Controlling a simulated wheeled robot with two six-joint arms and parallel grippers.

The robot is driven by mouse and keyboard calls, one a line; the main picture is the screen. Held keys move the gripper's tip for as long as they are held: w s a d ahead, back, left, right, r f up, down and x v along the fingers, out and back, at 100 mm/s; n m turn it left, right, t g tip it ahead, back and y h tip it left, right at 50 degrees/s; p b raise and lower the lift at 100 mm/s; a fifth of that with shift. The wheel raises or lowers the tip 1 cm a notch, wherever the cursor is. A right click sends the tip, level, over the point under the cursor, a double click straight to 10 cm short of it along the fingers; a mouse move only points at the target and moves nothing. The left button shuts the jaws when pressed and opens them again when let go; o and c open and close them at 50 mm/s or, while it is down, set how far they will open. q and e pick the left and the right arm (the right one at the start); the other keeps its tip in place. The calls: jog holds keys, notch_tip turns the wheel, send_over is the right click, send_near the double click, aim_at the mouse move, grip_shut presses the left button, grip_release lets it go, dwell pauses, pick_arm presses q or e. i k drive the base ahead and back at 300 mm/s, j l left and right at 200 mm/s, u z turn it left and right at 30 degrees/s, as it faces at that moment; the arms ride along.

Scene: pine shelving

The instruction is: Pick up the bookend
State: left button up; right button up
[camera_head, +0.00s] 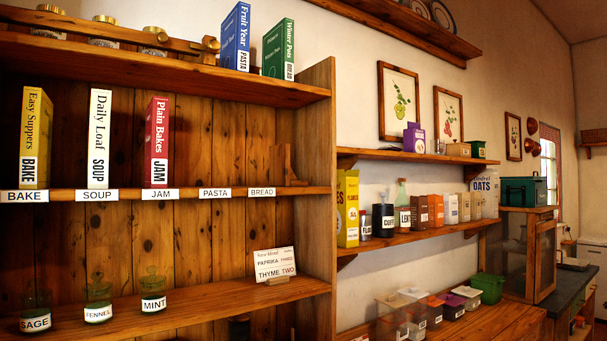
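A brown wooden bookend (286,168) stands upright at the right end of the middle shelf (120,194), behind and a little right of the BREAD label. Its colour is close to that of the back boards, so its outline is hard to make out. Neither of my grippers shows in the head view.
On the same shelf stand a yellow book (35,135), a white book (100,135) and a red book (157,140). The stretch above the PASTA label is bare. An upright side panel (319,190) closes the right end. Labelled jars (153,290) and a card (274,264) stand below.

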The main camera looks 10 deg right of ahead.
aim_at(282, 175)
jog(key=i+l+u, duration=0.1)
jog(key=l, duration=0.35)
jog(key=i+l+u, duration=0.1)
jog(key=l, duration=0.35)
jog(key=i+l+u, duration=0.15)
jog(key=l, duration=0.35)
jog(key=i+l+u, duration=0.1)
jog(key=l, duration=0.4)
jog(key=i+l+u, duration=0.1)
jog(key=l, duration=0.4)
jog(key=i, duration=0.1)
